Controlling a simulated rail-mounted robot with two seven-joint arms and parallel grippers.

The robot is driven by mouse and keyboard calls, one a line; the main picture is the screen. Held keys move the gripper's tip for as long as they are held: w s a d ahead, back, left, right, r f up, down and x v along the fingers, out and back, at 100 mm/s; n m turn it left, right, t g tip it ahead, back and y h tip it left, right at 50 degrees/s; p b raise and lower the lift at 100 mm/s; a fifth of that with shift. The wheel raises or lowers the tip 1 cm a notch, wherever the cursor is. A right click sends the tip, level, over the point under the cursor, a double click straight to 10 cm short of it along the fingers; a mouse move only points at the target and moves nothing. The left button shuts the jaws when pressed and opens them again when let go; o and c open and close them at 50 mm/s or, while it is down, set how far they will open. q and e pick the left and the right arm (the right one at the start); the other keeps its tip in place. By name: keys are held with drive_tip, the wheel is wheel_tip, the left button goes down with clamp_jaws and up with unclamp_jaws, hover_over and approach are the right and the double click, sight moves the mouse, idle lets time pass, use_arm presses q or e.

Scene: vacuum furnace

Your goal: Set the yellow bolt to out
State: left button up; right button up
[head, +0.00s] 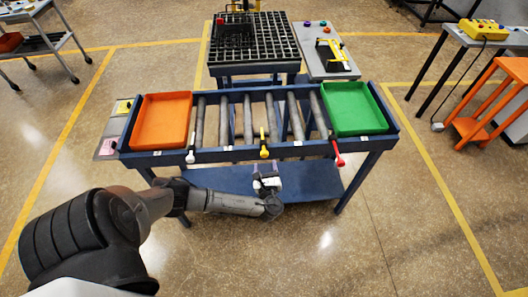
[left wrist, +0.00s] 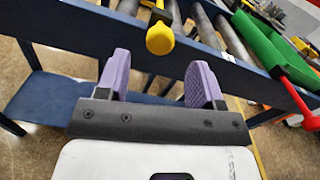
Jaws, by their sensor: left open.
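The yellow bolt (head: 264,149) sits on the front rail of the blue roller table, at its middle, between a white bolt (head: 190,156) on the left and a red bolt (head: 339,158) on the right. In the left wrist view the yellow bolt's round knob (left wrist: 160,39) shows close ahead, beyond and between the fingertips. My left gripper (head: 266,180) is just below and in front of the yellow bolt. Its purple fingers (left wrist: 157,78) are apart with nothing between them. My right gripper is not in view.
An orange tray (head: 137,122) and a green tray (head: 380,123) stand at the ends of the roller table (head: 225,155). A blue lower shelf (head: 310,182) lies beneath. A black grid table (head: 283,60) stands behind.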

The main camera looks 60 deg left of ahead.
sight(265, 156)
use_arm(q)
drive_tip(key=x, duration=0.7)
drive_tip(key=shift+w+a, duration=0.15)
drive_tip(key=shift+a, duration=0.1)
drive_tip(key=shift+c, duration=0.3)
drive_tip(key=c, duration=0.3)
clamp_jaws()
drive_tip(key=p+v, duration=0.4)
drive_tip(key=v, duration=0.3)
drive_tip(key=shift+r, duration=0.1)
drive_tip(key=shift+d, duration=0.2)
